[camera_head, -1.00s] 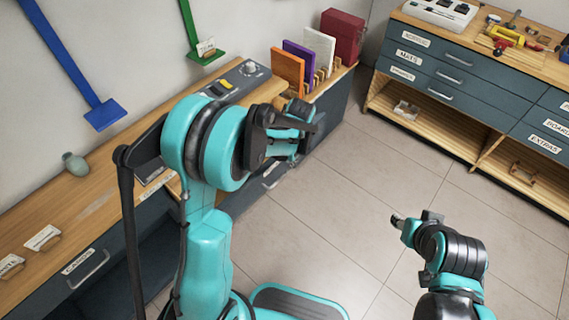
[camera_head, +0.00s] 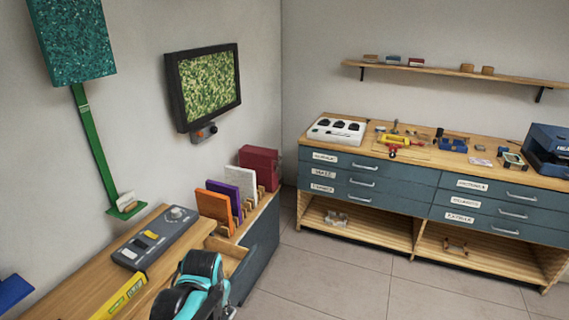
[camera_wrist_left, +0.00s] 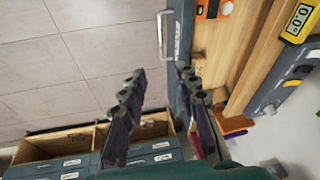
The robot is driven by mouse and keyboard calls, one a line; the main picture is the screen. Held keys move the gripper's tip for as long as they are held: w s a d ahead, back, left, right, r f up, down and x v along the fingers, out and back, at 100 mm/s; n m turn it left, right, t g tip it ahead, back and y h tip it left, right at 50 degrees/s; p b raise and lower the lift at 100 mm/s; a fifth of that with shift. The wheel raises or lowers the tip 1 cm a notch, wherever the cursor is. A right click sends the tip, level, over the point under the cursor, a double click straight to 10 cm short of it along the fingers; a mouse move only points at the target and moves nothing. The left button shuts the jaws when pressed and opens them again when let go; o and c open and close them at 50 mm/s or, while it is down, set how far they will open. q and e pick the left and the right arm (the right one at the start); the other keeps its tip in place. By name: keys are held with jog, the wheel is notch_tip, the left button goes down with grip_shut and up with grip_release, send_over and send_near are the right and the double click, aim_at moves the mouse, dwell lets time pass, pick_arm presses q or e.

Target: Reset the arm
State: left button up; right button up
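My left gripper (camera_wrist_left: 161,82) shows in the left wrist view with its two dark fingers apart and nothing between them. It is over the floor beside the front of a grey-blue cabinet with a pale handle (camera_wrist_left: 162,36). In the head view only a teal and black part of my left arm (camera_head: 196,288) shows at the bottom, in front of the left bench. The left gripper itself cannot be made out there. My right arm and gripper are out of view.
The left bench carries a grey control box (camera_head: 155,238), a yellow level (camera_head: 120,298) and upright orange (camera_head: 214,208), purple and white panels beside a red box (camera_head: 259,167). A drawer bench (camera_head: 375,180) with tools stands at the back. The floor (camera_head: 345,275) between them is clear.

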pick_arm(q)
jog(key=s+r+n+t+h, duration=0.1)
jog(key=s+r+t, duration=0.3)
jog(key=s, duration=0.8)
jog(key=shift+s+d+n, duration=0.15)
jog(key=shift+d+n, duration=0.05)
jog(key=shift+n, duration=0.7)
